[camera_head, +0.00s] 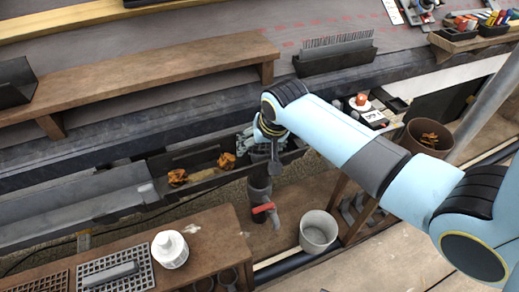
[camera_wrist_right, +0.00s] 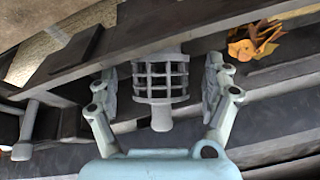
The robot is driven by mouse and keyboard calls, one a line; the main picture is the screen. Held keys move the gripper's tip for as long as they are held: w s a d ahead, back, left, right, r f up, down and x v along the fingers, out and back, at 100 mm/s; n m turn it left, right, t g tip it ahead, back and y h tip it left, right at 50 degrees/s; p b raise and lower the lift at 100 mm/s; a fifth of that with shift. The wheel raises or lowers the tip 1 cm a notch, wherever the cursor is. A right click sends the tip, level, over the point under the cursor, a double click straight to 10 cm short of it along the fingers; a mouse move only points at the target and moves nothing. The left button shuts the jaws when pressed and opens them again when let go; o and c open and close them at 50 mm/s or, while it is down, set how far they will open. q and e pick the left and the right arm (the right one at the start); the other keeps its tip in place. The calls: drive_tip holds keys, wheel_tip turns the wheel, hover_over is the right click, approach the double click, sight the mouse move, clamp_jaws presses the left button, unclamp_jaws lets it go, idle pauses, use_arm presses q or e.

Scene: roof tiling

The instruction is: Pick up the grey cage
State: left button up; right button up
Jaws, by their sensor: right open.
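The grey cage (camera_wrist_right: 160,78) is a small barred basket with a short stub at its near end. In the right wrist view it sits between the two fingers of my right gripper (camera_wrist_right: 161,88), which is open with a gap on each side of the cage. In the head view my right gripper (camera_head: 268,145) hangs over the gutter, at its right part. There the arm and gripper hide most of the cage, and I cannot make it out clearly. My left gripper is not in view.
Orange leaves (camera_wrist_right: 254,40) lie close to the cage, and more leaves (camera_head: 178,177) lie further left in the gutter (camera_head: 70,205). A downpipe with a red handle (camera_head: 263,208) stands below. A grey bucket (camera_head: 318,232) and a white jar (camera_head: 169,249) stand nearby.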

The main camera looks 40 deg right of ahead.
drive_tip(key=shift+r, duration=0.1)
drive_tip(key=c, duration=1.1)
